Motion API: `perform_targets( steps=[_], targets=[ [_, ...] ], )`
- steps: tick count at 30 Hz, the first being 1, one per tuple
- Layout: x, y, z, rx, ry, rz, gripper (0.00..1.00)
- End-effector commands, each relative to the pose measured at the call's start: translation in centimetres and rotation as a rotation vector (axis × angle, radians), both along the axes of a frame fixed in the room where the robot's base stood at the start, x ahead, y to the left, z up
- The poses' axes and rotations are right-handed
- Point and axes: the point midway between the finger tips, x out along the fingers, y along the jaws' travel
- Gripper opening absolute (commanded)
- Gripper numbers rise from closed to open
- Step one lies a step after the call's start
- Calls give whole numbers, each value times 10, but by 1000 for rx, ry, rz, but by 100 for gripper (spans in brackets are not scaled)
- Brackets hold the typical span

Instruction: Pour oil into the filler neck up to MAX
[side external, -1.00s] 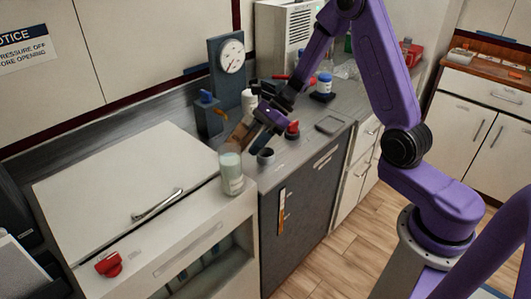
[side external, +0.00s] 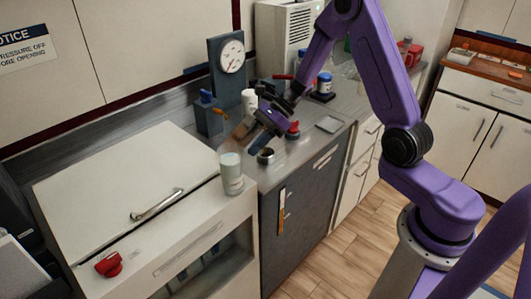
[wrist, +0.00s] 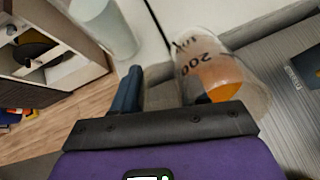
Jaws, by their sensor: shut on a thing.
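A clear beaker (wrist: 246,98) with dark markings, including "200", holds orange oil (wrist: 220,76) in the wrist view. My gripper (wrist: 160,92) is shut on the beaker. In the side view my gripper (side external: 262,124) is above the counter, and the beaker (side external: 243,128) looks brownish and tilted, partly hidden by the fingers. The filler neck (side external: 266,156), a short dark ring, stands on the counter just below and in front of my gripper. No oil stream is visible. A narrow gauge strip (side external: 281,211) on the dark cabinet front shows orange in its lower part; its marks are too small to read.
A glass of pale liquid (side external: 231,174) stands left of the neck on the white cabinet edge. A white cup (side external: 249,102), a red-topped part (side external: 293,130) and a blue-handled block (side external: 208,115) are close by. A dial gauge (side external: 231,57) stands behind.

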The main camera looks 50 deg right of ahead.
Motion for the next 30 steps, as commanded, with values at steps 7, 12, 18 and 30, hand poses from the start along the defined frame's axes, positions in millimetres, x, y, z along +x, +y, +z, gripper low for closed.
perform_targets(
  steps=[7, 12, 18, 30],
  targets=[
    [0, 0, 0, 18, -6, 2, 0],
    [0, 0, -1, 29, -8, 1, 0],
    [0, -1, -1, 41, -12, 0, 0],
    [0, 0, -1, 67, -20, 0, 0]
  ],
)
